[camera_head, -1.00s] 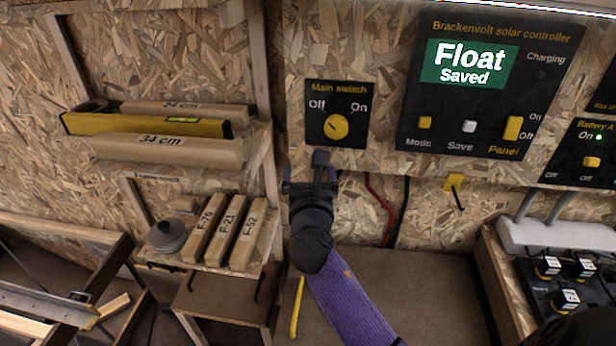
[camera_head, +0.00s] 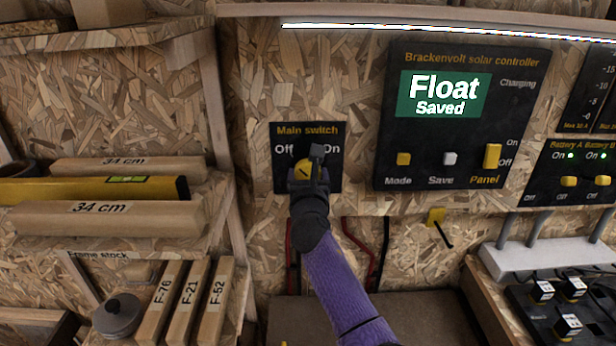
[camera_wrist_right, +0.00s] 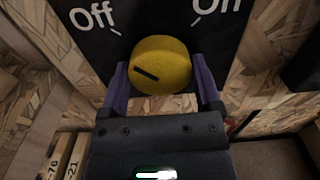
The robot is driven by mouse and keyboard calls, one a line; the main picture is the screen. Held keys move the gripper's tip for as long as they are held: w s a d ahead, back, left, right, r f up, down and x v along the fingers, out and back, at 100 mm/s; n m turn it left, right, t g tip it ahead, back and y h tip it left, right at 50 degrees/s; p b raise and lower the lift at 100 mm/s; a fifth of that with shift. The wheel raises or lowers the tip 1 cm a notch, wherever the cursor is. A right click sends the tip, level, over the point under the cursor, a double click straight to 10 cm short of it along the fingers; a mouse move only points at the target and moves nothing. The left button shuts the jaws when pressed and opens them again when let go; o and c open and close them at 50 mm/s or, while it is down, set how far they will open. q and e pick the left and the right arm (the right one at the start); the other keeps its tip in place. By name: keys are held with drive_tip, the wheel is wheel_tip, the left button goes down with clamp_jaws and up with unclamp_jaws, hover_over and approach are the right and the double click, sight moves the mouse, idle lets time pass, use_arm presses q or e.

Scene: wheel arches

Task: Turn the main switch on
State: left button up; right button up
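The main switch panel (camera_head: 284,184) is a black plate on the chipboard wall, marked Off at left and On at right. Its round yellow knob (camera_head: 303,169) is partly hidden by my right gripper (camera_head: 312,172) in the head view. In the right wrist view the knob (camera_wrist_right: 163,62) shows clearly, its dark line pointing up and left, toward Off. The fingers of my right gripper (camera_wrist_right: 161,75) are spread, one on each side of the knob. They are very near its sides; I cannot tell whether they touch. My left gripper is not in view.
The solar controller (camera_head: 455,140), reading Float and Saved, is right of the switch. Battery switches (camera_head: 583,180) are further right. A shelf at left holds a yellow level (camera_head: 90,190) and wood pieces.

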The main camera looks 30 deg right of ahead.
drive_tip(key=c, duration=0.5)
drive_tip(key=shift+m, duration=0.4)
drive_tip(key=m, duration=0.2)
drive_tip(key=shift+m+p, duration=0.3)
drive_tip(key=shift+m, duration=0.1)
drive_tip(key=m, duration=0.2)
drive_tip(key=shift+m, duration=0.4)
drive_tip(key=m, duration=0.6)
drive_tip(key=shift+f, duration=0.1)
drive_tip(key=m+b, duration=0.1)
drive_tip(key=m, duration=0.4)
drive_tip(key=shift+m, duration=0.3)
